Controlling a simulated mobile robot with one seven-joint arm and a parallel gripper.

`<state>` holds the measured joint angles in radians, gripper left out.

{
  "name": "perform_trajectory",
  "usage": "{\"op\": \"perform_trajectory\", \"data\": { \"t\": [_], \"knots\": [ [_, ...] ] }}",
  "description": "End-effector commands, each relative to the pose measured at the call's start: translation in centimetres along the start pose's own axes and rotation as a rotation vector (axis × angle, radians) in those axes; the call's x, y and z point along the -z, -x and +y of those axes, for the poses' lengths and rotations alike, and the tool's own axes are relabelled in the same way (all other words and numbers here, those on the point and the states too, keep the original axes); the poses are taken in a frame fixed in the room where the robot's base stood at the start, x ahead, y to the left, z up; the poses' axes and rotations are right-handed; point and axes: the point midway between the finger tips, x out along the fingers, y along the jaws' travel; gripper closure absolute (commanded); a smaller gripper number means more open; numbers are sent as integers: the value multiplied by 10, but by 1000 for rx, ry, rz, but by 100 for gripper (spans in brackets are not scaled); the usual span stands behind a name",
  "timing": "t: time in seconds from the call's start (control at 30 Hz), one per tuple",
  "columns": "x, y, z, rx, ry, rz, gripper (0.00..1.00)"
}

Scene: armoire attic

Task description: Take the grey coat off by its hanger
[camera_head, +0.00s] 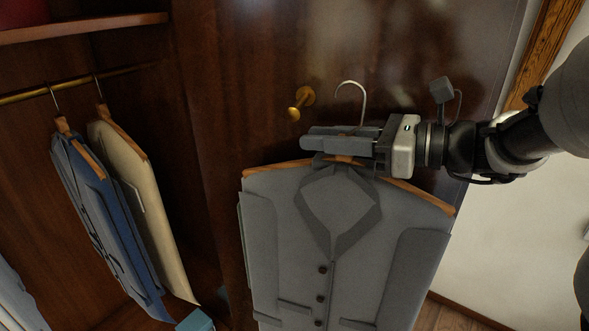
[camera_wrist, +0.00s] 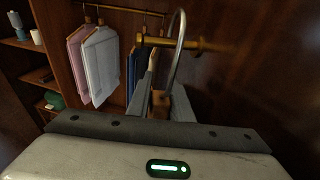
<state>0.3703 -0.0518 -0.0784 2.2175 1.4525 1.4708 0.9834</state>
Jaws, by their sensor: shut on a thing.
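The grey coat (camera_head: 290,235) hangs on a wooden hanger (camera_head: 263,167) with a metal hook (camera_head: 350,88), in front of the dark wood door. My gripper (camera_head: 345,142) is shut on the hanger near its neck, just above the coat's collar. The hook stands up above my fingers and is apart from the brass peg (camera_head: 301,103), which is to its left in the head view. In the wrist view the hook (camera_wrist: 177,45) rises from the wooden neck (camera_wrist: 160,98) past the peg (camera_wrist: 175,43). The fingers hide part of the hanger's neck.
A brass rail (camera_head: 80,82) on the left holds a blue garment (camera_head: 95,215) and a cream garment (camera_head: 135,190) on hangers. The wrist view also shows pink (camera_wrist: 75,55) and white (camera_wrist: 101,65) garments, and side shelves (camera_wrist: 25,45). A teal box (camera_head: 196,321) is below.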

Motion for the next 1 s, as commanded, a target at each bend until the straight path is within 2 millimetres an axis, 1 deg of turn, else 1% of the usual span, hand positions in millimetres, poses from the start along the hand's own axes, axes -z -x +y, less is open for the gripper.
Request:
{"op": "perform_trajectory", "data": {
  "t": [0.03, 0.53, 0.7, 1.0],
  "knots": [
    [-2, 6, -3, 9, 5, -1, 100],
    [4, 38, -8, 9, 6, -1, 100],
    [4, 42, -8, 8, 6, -1, 100],
    [4, 42, -8, 7, 6, -2, 100]
  ]
}}
